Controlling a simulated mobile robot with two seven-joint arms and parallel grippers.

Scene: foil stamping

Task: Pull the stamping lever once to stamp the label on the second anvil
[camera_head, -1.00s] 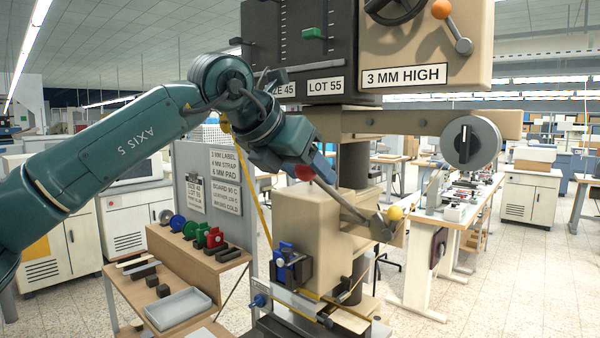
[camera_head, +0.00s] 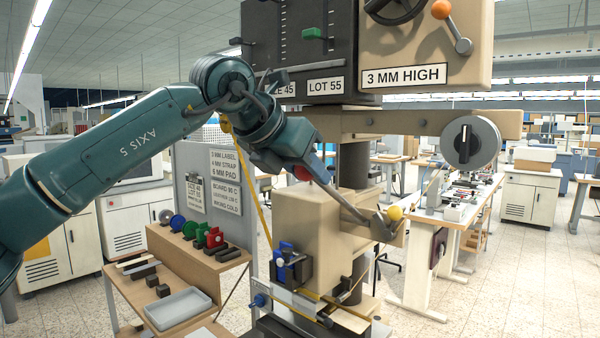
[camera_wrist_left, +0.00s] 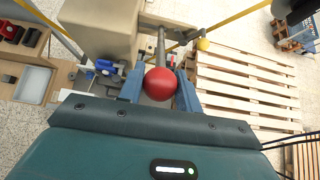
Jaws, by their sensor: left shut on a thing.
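The stamping lever is a grey rod (camera_head: 340,203) with a red ball knob (camera_head: 302,174) at its upper left end. Its lower right end meets a hub by a small yellow ball (camera_head: 395,213) on the beige press head (camera_head: 315,220). My left gripper (camera_head: 306,168) is at the red knob. In the left wrist view the knob (camera_wrist_left: 159,84) sits between the two blue fingers, shut on it. A pale board (camera_head: 350,320) lies low under the head. I cannot make out the label or tell the anvils apart. My right gripper is not in view.
A blue clamp-like part (camera_head: 290,262) sits at the head's front. A side bench holds a grey tray (camera_head: 178,308) and colored rolls (camera_head: 195,231). A grey signboard (camera_head: 225,180) stands behind it. The wrist view shows a wooden pallet (camera_wrist_left: 240,85) on the floor.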

